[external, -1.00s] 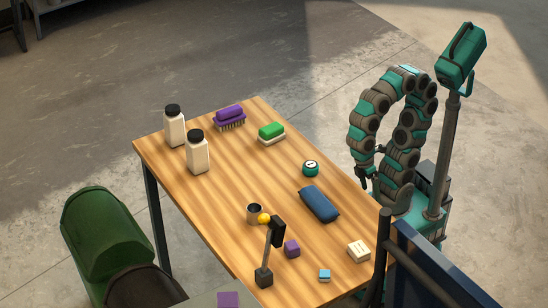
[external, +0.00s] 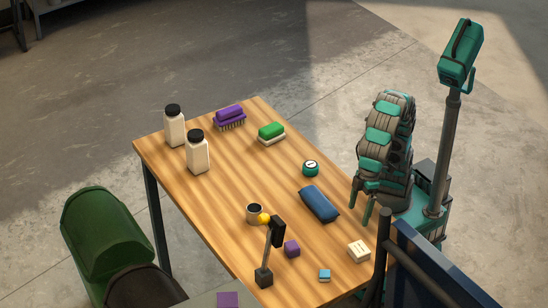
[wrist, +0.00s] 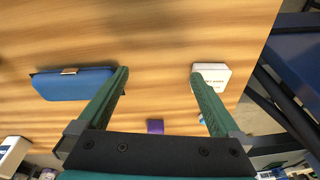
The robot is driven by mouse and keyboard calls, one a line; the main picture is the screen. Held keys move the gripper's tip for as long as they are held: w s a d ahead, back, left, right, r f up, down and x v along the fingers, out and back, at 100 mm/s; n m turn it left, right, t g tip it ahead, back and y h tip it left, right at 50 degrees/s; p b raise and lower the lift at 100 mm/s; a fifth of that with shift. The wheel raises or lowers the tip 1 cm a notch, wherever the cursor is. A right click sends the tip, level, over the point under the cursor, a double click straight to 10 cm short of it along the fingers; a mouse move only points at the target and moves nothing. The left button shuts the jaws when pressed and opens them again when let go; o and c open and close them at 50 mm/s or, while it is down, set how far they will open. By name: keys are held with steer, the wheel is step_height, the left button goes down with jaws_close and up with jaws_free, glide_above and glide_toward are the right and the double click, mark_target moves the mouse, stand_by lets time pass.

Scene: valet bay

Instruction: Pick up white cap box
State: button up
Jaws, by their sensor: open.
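The white cap box (external: 359,250) is a small pale box with dark print, lying on the wooden table (external: 262,187) near its right edge. In the wrist view the white cap box (wrist: 213,73) lies just beyond the right fingertip, which partly overlaps it. My gripper (external: 362,202) is at the table's right side, above and behind the box in the external view, its fingers pointing down. In the wrist view my gripper (wrist: 159,75) is open and empty, with bare table between the fingertips.
A blue case (external: 319,204) lies left of my gripper. A purple cube (external: 292,249) and a small light blue box (external: 324,275) sit near the white box. A lamp-like stand (external: 264,277) is further left. A dark blue panel (external: 450,275) stands close on the right.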

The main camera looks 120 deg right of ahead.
steer(key=n+t, duration=0.1)
steer(key=t, duration=0.1)
glide_toward(360, 248)
steer(key=shift+h, duration=0.3)
steer(key=shift+a+p+x, duration=0.1)
steer(key=shift+p+x, duration=0.3)
steer(key=shift+x, duration=1.75)
steer(key=shift+a+p+x, duration=0.15)
steer(key=shift+p+x, duration=0.2)
steer(key=shift+x, duration=1.8)
steer(key=c, duration=1.2)
